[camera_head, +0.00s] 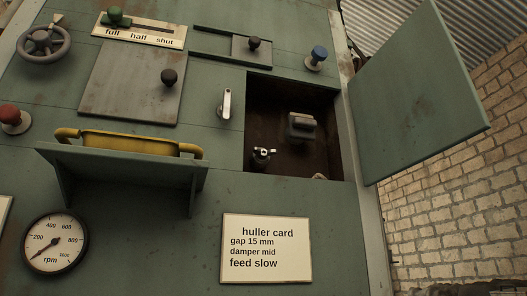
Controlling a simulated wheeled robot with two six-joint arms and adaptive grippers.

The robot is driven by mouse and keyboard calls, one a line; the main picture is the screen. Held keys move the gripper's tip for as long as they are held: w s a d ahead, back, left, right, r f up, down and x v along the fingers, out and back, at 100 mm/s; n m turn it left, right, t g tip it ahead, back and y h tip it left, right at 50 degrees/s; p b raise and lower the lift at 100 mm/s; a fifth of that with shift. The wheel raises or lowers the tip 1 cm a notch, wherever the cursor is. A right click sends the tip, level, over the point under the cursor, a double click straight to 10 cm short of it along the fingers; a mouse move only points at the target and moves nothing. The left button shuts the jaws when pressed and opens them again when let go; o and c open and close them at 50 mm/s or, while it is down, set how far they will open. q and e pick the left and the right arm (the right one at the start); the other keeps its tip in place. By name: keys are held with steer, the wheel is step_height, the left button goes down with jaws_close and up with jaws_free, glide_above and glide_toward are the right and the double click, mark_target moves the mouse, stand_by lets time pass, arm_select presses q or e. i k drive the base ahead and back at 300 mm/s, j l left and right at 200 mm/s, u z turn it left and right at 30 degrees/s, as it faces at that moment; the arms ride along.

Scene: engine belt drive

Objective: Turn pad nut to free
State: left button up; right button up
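An open compartment (320,168) with a dark brown inside is set in the green machine front. Low on its left stands a small dark knob-like part with pale metal wings (262,154), which looks like the pad nut. Up and to the right of it, a grey block (301,126) sticks out from the back wall; it may be the pad. The two parts are apart. A small pale thing (319,177) shows at the compartment's bottom edge, too little of it to tell what it is. Neither of my grippers is in view.
The green door (420,95) stands swung open to the right. A silver handle (227,104) sits left of the opening, a blue knob (319,53) above it. The huller card (267,248) is below.

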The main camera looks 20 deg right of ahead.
mark_target(261, 155)
steer(key=k+j+u, duration=0.25)
steer(key=k, duration=0.25)
steer(key=k+j+u, duration=0.2)
steer(key=k+j, duration=0.2)
steer(key=i+l, duration=0.15)
steer(key=i, duration=0.25)
